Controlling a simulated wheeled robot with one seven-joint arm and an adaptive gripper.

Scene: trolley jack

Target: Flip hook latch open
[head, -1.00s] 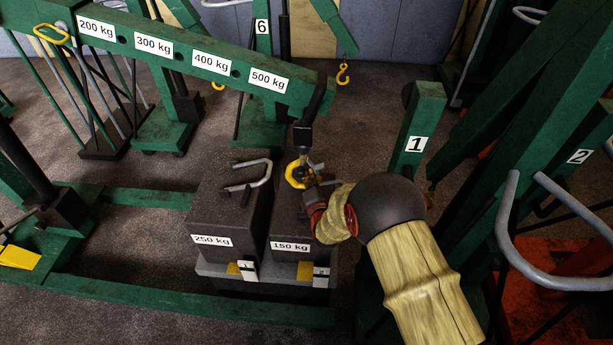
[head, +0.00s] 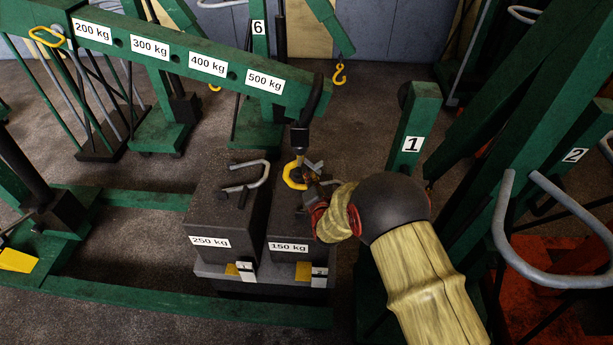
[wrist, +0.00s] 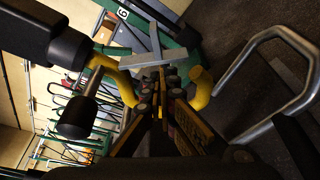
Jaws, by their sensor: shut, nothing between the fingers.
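The yellow hook (head: 292,176) hangs from the end of the green crane boom, just above the 150 kg weight. In the wrist view the hook (wrist: 122,84) curves behind my fingers, with its yellow tip (wrist: 202,88) on the right. A grey metal strip (wrist: 146,58), seemingly the latch, lies across the hook's opening just beyond my fingertips. My gripper (head: 308,180) is shut and empty at the hook's right side; its fingers (wrist: 165,85) point into the hook's opening. I cannot tell whether the fingertips touch the strip.
The 150 kg weight (head: 290,247) and 250 kg weight (head: 212,241) stand side by side under the boom (head: 185,58). A bent grey handle (wrist: 300,68) is close on the right in the wrist view. Green crane post 1 (head: 413,130) stands right of the hook.

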